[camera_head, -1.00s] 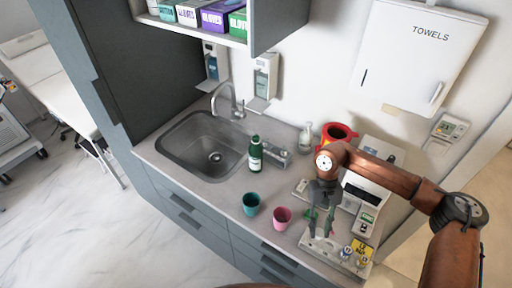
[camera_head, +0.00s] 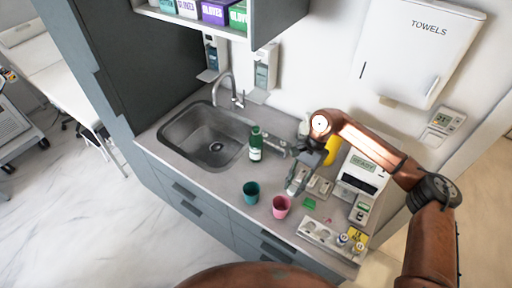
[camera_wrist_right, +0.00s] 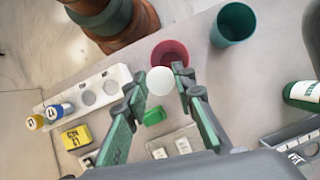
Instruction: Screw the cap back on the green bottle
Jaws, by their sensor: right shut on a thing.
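The green bottle (camera_head: 255,145), with a white label, stands upright on the counter beside the sink's right edge. In the right wrist view the bottle (camera_wrist_right: 303,93) is cut off by the right edge, so its mouth is not clear there. My right gripper (camera_head: 296,184) hangs above the counter, to the right of the bottle and apart from it. In the right wrist view its fingers (camera_wrist_right: 160,88) are shut on a round white cap (camera_wrist_right: 160,80). My left gripper is not in view.
A teal cup (camera_head: 251,192) and a pink cup (camera_head: 281,206) stand near the counter's front edge. A small green block (camera_head: 309,203) lies right of them. A white tray (camera_head: 318,236) with holes and small vials sits front right. The sink (camera_head: 180,133) is left of the bottle.

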